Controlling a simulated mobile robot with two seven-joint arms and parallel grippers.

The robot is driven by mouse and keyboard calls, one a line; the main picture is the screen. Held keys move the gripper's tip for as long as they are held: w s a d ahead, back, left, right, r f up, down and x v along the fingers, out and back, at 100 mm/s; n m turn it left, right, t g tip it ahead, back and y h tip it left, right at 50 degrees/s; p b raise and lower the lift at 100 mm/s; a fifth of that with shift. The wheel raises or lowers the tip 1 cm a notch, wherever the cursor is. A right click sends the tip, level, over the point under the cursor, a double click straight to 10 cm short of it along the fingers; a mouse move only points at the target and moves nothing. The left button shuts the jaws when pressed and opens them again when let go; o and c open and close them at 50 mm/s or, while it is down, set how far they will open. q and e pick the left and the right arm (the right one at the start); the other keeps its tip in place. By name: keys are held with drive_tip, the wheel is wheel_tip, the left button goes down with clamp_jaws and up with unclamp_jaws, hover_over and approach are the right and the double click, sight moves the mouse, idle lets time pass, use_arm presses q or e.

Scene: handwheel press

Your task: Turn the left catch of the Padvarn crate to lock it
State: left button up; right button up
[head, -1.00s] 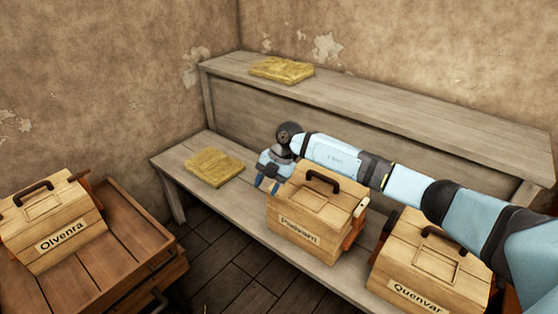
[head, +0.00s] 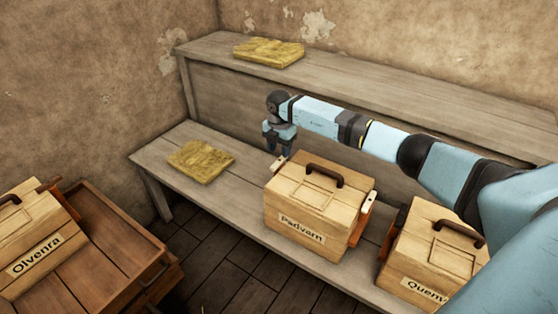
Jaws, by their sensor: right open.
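The Padvarn crate (head: 292,222) is a pale wooden box with a dark handle and a name label, standing on the lower shelf. My right gripper (head: 278,151) points down by the crate's upper left edge and is open. A small pale piece (head: 279,164) shows just below its fingers at that edge; it may be the left catch, but I cannot tell its turn or whether the fingers touch it. The crate's left side is mostly hidden. My left gripper is not in view.
The Quenvar crate (head: 425,258) stands close on the right, under my right arm. A yellow straw-like pad (head: 201,161) lies on the lower shelf to the left, another (head: 268,52) on the upper shelf. The Olvenra crate (head: 35,235) sits on a brown cart (head: 105,250).

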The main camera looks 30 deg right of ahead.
sight(279, 160)
drive_tip(key=shift+f+b, duration=0.3)
drive_tip(key=shift+f, duration=2)
clamp_jaws()
